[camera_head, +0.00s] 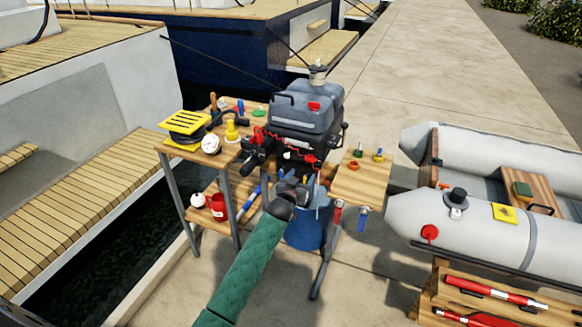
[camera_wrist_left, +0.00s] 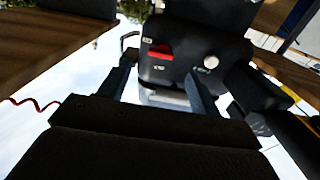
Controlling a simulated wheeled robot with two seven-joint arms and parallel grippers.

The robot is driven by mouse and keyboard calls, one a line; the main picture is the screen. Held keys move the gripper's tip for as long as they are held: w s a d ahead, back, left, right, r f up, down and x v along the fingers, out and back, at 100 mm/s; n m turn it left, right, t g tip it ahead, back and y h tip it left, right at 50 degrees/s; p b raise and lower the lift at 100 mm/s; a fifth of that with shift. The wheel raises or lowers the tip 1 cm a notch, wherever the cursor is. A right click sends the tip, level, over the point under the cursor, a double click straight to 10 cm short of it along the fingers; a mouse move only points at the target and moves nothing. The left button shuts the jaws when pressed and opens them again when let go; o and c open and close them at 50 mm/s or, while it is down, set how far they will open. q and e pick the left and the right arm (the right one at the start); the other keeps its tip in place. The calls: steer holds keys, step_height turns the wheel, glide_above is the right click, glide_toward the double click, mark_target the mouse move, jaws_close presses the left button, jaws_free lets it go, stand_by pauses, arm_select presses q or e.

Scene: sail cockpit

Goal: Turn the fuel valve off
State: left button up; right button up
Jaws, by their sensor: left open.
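A white round knob (camera_wrist_left: 211,61) is right of the lever. My right gripper is out of view.
The left bench (camera_head: 172,147) holds a yellow slatted item (camera_head: 187,122), a white gauge (camera_head: 211,144) and small tools. A small wooden side table (camera_head: 362,187) stands right of the motor. A blue bucket (camera_head: 303,233) is below. A grey inflatable boat (camera_head: 480,235) lies at right.

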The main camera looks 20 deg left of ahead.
mark_target(309, 161)
arm_select(q)
steer(key=w, duration=0.2)
steer(key=w+p, duration=0.1)
steer(key=w, duration=0.1)
steer(key=w+r, duration=0.1)
steer(key=w, duration=0.1)
steer(key=shift+w+a, duration=0.1)
steer(key=shift+w, duration=0.1)
steer(key=shift+w+f+p, duration=0.15)
steer(key=shift+w+p, duration=0.2)
steer(key=shift+w, duration=0.45)
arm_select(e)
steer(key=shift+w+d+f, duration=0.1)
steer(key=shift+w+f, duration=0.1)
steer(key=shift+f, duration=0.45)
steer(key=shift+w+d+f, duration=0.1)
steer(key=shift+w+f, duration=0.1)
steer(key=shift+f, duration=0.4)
arm_select(q)
steer(key=c, duration=1)
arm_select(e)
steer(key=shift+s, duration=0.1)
